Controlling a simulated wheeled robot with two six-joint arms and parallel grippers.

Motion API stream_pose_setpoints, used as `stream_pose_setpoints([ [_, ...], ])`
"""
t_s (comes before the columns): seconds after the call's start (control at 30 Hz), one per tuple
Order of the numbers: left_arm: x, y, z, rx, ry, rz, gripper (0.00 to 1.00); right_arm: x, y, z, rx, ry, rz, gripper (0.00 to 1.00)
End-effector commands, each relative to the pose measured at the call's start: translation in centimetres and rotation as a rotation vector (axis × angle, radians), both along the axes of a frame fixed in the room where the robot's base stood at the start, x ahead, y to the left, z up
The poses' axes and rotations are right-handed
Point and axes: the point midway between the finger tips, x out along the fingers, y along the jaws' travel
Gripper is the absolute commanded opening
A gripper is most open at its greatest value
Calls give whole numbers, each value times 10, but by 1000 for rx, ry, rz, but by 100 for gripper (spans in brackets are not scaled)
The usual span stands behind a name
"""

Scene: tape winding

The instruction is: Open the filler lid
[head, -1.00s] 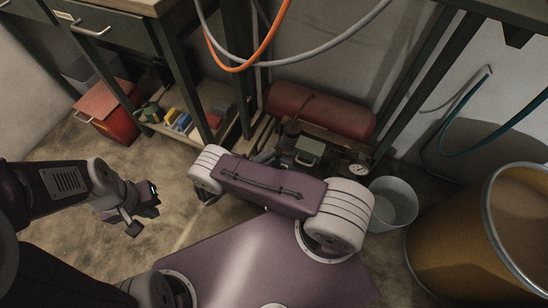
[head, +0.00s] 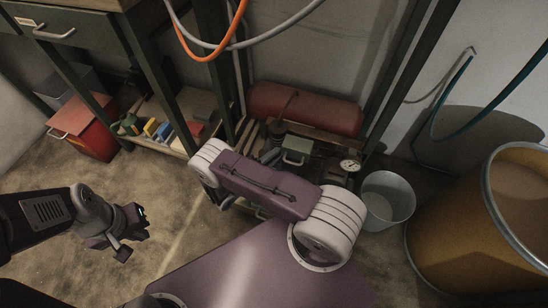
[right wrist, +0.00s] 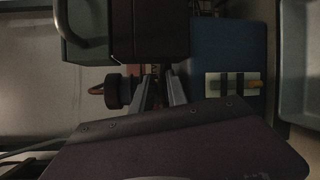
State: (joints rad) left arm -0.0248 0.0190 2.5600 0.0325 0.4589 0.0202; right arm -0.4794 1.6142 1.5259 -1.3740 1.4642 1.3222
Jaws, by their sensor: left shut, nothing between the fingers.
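A dark, round, cap-like part (right wrist: 113,90) shows left of centre in the right wrist view. I cannot tell for certain that it is the filler lid. My right gripper (right wrist: 159,78) shows as two grey fingers with a gap between them, just right of that part and apart from it. Nothing is clearly held. In the head view my right arm hides its own gripper and much of the floor below. My left gripper (head: 144,213) is shut and empty above bare floor at the left, far from the machinery.
A red tank (head: 306,108), a small greenish box (head: 297,150) and a gauge (head: 349,165) stand beyond my right arm. A bucket (head: 387,201) and a large drum (head: 455,215) are at the right. A red box (head: 88,135) is at the left. Floor at left is clear.

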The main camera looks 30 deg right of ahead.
Motion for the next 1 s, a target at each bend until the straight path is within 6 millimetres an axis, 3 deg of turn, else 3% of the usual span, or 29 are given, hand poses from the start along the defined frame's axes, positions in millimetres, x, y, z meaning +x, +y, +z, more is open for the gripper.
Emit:
stream_pose_setpoints([
  [0.17,0,0,0,0,0,0,0,0,0,0,0,0,0,19],
  [0.27,0,0,0,0,0,0,0,0,0,0,0,0,0,0],
  [1.0,0,0,0,0,0,0,0,0,0,0,1,0,0,0],
])
